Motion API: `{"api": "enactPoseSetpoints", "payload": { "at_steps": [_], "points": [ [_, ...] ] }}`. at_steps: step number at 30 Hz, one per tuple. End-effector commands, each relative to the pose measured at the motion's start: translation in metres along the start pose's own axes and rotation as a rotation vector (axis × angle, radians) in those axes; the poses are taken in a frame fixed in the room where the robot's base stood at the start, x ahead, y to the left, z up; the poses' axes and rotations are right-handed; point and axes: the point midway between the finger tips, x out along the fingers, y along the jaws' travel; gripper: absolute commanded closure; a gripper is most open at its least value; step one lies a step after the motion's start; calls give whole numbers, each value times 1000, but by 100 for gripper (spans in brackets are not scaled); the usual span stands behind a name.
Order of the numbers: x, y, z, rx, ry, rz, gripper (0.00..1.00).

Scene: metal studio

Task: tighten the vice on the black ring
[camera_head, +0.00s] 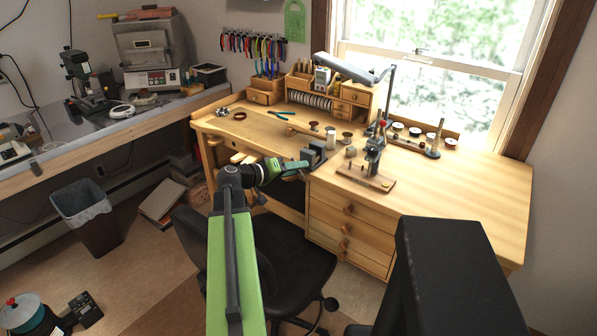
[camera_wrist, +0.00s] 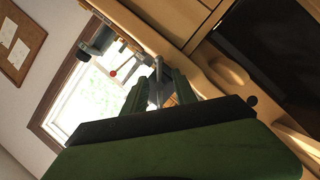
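The grey vice (camera_head: 316,154) stands at the front edge of the wooden workbench. My green gripper (camera_head: 303,165) reaches to its near left side, at about the height of the bench top. In the wrist view, the two fingers of my gripper (camera_wrist: 158,82) are apart, with a grey metal part of the vice (camera_wrist: 157,93) between them. I cannot tell whether either finger touches it. I cannot make out a black ring in the vice jaws; they are small and partly hidden.
The workbench (camera_head: 450,190) has drawers below on the right. A small press (camera_head: 374,157) on a wooden base stands right of the vice. Spools and an arm lamp (camera_head: 345,68) are behind. A black chair (camera_head: 285,250) stands under my arm.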

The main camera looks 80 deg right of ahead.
Motion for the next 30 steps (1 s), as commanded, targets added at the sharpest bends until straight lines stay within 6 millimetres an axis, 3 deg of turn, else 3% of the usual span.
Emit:
{"api": "enactPoseSetpoints", "payload": {
  "at_steps": [9,17,25,30],
  "points": [
    [4,1,0,0,-1,0,68],
    [4,1,0,0,-1,1,100],
    [4,2,0,8,-2,-2,100],
    [3,7,0,190,-3,-77,100]
  ]
}}
